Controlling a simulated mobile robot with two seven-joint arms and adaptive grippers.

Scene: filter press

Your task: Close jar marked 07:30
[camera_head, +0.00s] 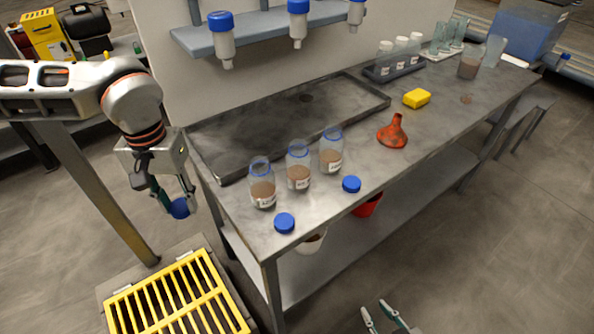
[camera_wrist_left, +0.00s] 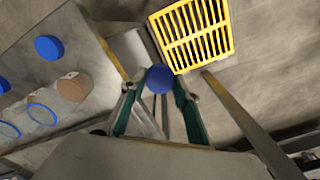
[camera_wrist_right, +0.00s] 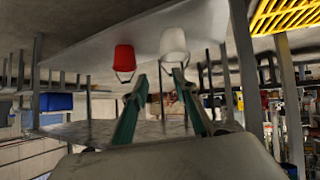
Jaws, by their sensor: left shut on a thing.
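Three open glass jars with brown contents and blue-threaded necks stand on the bench: a left jar (camera_head: 263,192), a middle jar (camera_head: 299,175) and a right jar (camera_head: 331,158). Their labels are too small to read. One blue lid (camera_head: 284,222) lies in front of the left jar, another blue lid (camera_head: 351,184) right of the jars. My left gripper (camera_head: 176,202) is shut on a third blue lid (camera_wrist_left: 160,79), held off the bench's left end, away from the jars. My right gripper (camera_head: 383,312) is open and empty, low in front of the bench.
A dark tray (camera_head: 225,178) lies behind the jars. A yellow grate (camera_head: 175,300) is on the floor. Red (camera_wrist_right: 124,58) and white (camera_wrist_right: 173,44) buckets are under the bench.

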